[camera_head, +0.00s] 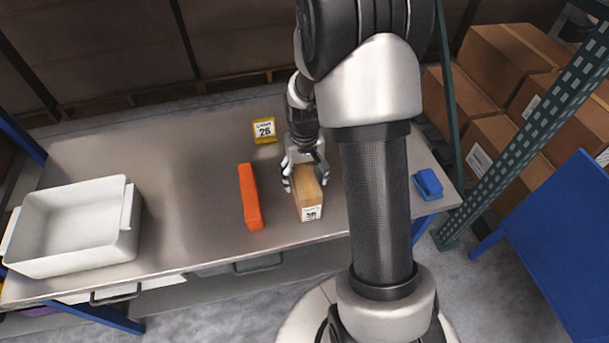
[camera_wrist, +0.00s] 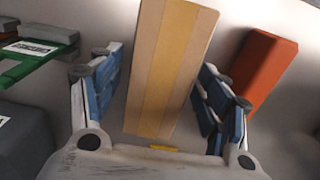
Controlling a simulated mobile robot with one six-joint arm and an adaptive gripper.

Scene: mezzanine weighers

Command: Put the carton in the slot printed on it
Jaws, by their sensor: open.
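In the wrist view the carton (camera_wrist: 172,65) fills the middle. My gripper (camera_head: 305,181) is open at the carton's far end, with one finger on each side of it. I cannot make out any numbered slot.
An orange block (camera_head: 250,197) lies just left of the carton. Bare table (camera_head: 190,170) lies between bin and block.

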